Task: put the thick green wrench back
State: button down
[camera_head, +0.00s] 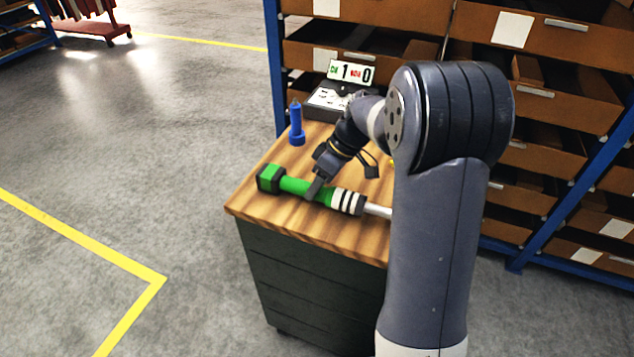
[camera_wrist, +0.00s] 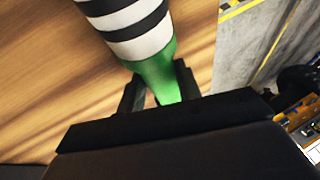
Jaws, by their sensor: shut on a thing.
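The thick green wrench (camera_head: 296,185) lies across the wooden top of the cabinet (camera_head: 262,205), with a dark and green block at its left end, black and white bands, and a pale shaft on the right. My gripper (camera_head: 318,190) is shut on its green body, left of the bands. In the wrist view the wrench (camera_wrist: 153,70) runs up from between the dark fingers (camera_wrist: 160,90). The right end of the shaft is hidden behind my arm. I cannot tell whether the wrench touches the wood.
A blue upright tool (camera_head: 297,125) stands at the back left of the top. A shelf rack with brown bins (camera_head: 560,100) stands behind. Open floor (camera_head: 120,180) lies left.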

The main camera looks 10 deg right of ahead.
jog(key=c, duration=1)
grip_release()
jog(key=shift+r, duration=0.1)
jog(key=v, duration=1.2)
jog(key=shift+s, duration=0.1)
